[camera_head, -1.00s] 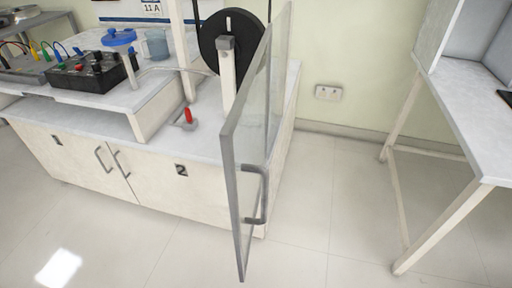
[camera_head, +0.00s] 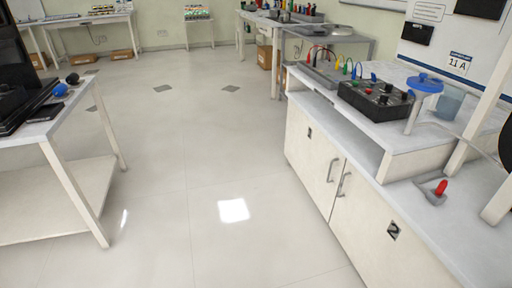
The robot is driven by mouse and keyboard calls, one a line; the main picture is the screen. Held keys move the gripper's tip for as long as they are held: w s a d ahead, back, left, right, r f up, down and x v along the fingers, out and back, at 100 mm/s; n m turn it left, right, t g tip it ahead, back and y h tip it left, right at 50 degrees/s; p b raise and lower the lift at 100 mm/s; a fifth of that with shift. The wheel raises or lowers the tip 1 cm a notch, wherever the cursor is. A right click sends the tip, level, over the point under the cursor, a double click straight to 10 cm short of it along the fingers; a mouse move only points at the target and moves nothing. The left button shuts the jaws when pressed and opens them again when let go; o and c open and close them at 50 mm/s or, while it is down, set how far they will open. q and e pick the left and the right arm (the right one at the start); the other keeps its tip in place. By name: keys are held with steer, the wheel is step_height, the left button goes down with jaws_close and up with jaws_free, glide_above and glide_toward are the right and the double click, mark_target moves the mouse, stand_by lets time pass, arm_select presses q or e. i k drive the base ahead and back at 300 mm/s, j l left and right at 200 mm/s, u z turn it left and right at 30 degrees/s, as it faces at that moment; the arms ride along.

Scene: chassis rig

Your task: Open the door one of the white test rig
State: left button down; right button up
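The white test rig (camera_head: 408,178) stands at the right of the head view. Its cabinet front has two doors side by side, and both look shut. Door one (camera_head: 312,158), marked 1, is the farther door, with a grey bar handle (camera_head: 332,171) near its right edge. Door two (camera_head: 375,222), marked 2, is the nearer one, with its own grey handle (camera_head: 342,184) close beside the first. Neither of my grippers is in view.
The tiled floor (camera_head: 190,150) in front of the doors is clear. A white table (camera_head: 62,125) with black equipment stands at the left. A black box with knobs (camera_head: 376,100) and a red lever (camera_head: 440,188) sit on the rig. More benches line the back.

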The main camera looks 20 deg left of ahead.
mark_target(319, 165)
steer(key=u, duration=0.25)
steer(key=i+j+z, duration=0.3)
steer(key=i+j, duration=0.15)
steer(key=i+j+z, duration=0.15)
steer(key=j, duration=0.25)
steer(key=i+j+z, duration=0.15)
steer(key=i+j, duration=0.15)
steer(key=i+j+z, duration=0.15)
steer(key=j, duration=0.2)
steer(key=i+j+z, duration=0.15)
steer(key=j, duration=0.25)
steer(key=i+j+z, duration=0.15)
steer(key=j, duration=0.2)
steer(key=i+j+z, duration=0.2)
steer(key=j, duration=0.2)
steer(key=i+j+z, duration=0.15)
steer(key=i+j, duration=0.15)
steer(key=i+j+z, duration=0.1)
steer(key=i+j, duration=0.15)
steer(key=j, duration=0.15)
